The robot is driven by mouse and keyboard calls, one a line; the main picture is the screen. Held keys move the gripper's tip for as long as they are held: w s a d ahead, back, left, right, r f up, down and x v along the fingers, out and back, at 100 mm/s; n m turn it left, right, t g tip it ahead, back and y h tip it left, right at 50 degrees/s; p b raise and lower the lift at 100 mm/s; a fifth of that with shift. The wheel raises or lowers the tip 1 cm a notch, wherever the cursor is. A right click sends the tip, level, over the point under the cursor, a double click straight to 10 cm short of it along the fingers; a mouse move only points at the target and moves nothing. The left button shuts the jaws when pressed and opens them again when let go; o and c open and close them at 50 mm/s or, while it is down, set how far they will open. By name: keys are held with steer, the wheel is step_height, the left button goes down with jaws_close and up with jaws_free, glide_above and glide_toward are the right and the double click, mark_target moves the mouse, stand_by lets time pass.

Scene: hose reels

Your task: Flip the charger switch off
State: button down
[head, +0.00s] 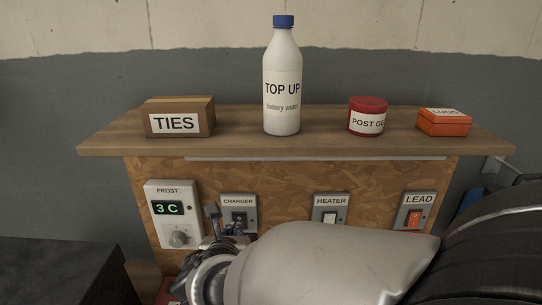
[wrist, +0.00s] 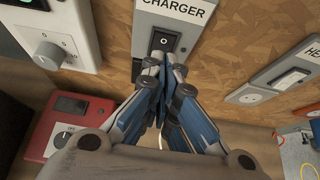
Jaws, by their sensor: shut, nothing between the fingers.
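The CHARGER plate (head: 238,201) is grey with a black rocker switch, on the wooden panel below the shelf. In the wrist view the black rocker (wrist: 163,41) shows a white mark and sits just beyond my fingertips. My gripper (wrist: 161,68) is shut with nothing between its fingers, its tips at the lower edge of the rocker. I cannot tell whether they touch it.
The FROST box (head: 174,212), reading 3 C, is left of the charger. The HEATER switch (head: 330,210) and orange LEAD switch (head: 414,215) are to the right. A red box with a knob (wrist: 68,126) sits below left. A bottle and several containers stand on the shelf (head: 220,146).

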steer(key=w+r+p+v, duration=0.1)
steer(key=p+v, duration=0.2)
steer(key=v, duration=0.6)
steer(key=shift+s+r, duration=0.2)
steer(key=shift+r, duration=0.2)
steer(key=shift+s, duration=0.1)
steer(key=s+d+m+g+h, duration=0.2)
steer(key=d+m, duration=0.6)
steer(key=d, duration=0.3)
steer(key=s+d+m+g+h, duration=0.2)
steer(key=d+m+h, duration=0.1)
steer(key=d+m, duration=0.65)
steer(key=s+d+f+m+g+y, duration=0.1)
steer(key=s+m+y, duration=0.1)
steer(key=s+m, duration=0.4)
steer(key=s+d+f+m+g+y+b, duration=0.1)
steer(key=s+d+m+g+y, duration=0.1)
steer(key=s+m, duration=0.5)
steer(key=m, duration=0.6)
steer(key=shift+d+g, duration=0.25)
steer(key=shift+g, duration=0.05)
